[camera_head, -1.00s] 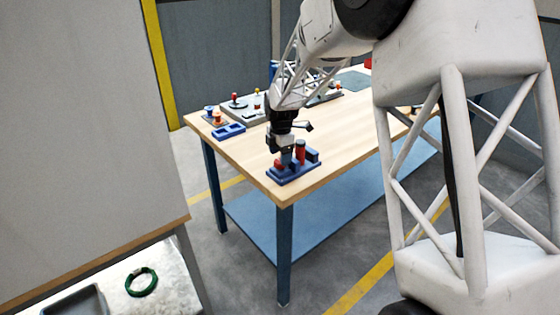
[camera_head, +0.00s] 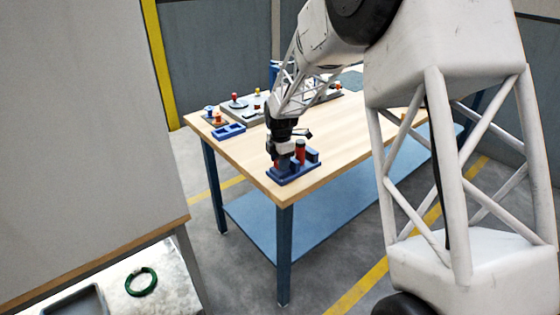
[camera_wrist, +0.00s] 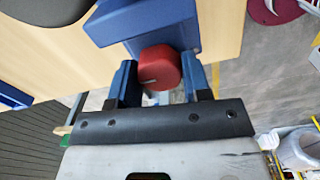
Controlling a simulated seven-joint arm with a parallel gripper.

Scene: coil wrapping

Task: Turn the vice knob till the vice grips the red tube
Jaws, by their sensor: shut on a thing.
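The blue vice (camera_head: 292,172) stands at the near corner of the wooden table, with the upright red tube (camera_head: 300,149) between its blocks. I cannot tell whether the vice's jaws touch the tube. The vice knob (camera_wrist: 157,67) is round and red, with a short pale mark on its face, in the middle of the wrist view beside the blue vice body (camera_wrist: 150,22). My gripper (camera_wrist: 160,84) is shut on the knob, one blue finger on each side. In the head view my gripper (camera_head: 281,160) is low at the vice's left end. The tube is not recognisable in the wrist view.
A blue tray (camera_head: 229,131) and a grey board (camera_head: 246,112) with small coloured pegs lie farther back on the wooden table (camera_head: 236,152). A green coil (camera_head: 141,282) lies on another surface at lower left. The table's near edge is close to the vice.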

